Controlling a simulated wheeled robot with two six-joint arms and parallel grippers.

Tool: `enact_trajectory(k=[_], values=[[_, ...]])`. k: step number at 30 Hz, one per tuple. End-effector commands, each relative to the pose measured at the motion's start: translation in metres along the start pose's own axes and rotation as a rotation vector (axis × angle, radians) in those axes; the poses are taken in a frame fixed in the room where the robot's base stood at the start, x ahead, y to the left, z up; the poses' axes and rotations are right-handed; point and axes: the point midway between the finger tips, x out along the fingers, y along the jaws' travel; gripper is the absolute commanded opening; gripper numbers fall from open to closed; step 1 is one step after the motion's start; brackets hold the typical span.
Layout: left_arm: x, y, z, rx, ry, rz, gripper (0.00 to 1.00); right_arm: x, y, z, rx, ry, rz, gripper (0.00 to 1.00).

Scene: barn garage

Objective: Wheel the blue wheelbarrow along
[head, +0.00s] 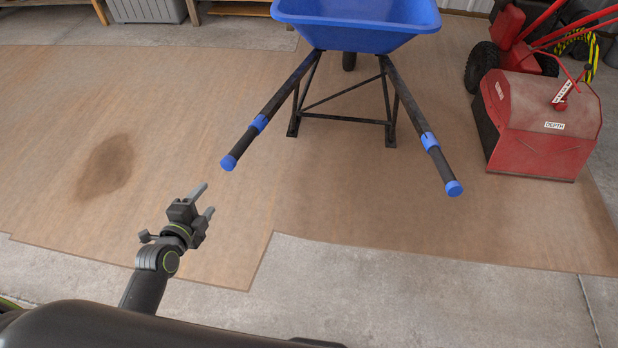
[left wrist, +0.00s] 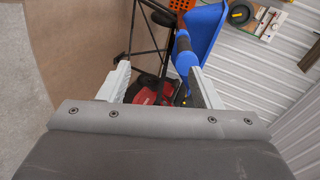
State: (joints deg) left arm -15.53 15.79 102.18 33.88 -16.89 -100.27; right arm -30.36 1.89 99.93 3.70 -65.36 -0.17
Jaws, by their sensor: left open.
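The blue wheelbarrow (head: 355,28) stands at the top centre of the head view on its black wheel and leg frame. Its two dark handles, with blue bands and blue end caps, reach toward me: the left handle (head: 262,122) and the right handle (head: 436,160). My left gripper (head: 208,199) is open and empty, short of the left handle's end and apart from it. In the left wrist view, the left handle (left wrist: 184,52) appears beyond and between the open fingers of the left gripper (left wrist: 163,82). My right gripper is in neither view.
A red machine with black tyres (head: 540,120) stands right of the wheelbarrow. A grey bin (head: 146,10) stands at the back left. Brown floor sheeting (head: 350,215) with a dark stain (head: 104,167) lies on concrete. The floor left of the wheelbarrow is clear.

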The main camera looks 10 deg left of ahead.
Motion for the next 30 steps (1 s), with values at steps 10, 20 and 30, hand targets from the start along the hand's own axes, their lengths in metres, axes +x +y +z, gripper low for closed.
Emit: enact_trajectory(k=[10, 20, 30], values=[[0.001, -0.038, -0.02, 0.172, 0.058, -0.111, 0.58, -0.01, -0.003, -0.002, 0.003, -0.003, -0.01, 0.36], [0.035, -0.042, -0.022, 0.169, 0.058, -0.11, 0.58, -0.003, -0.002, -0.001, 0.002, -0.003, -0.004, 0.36], [0.075, -0.042, -0.024, 0.17, 0.058, -0.109, 0.58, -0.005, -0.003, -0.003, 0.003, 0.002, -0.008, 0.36]])
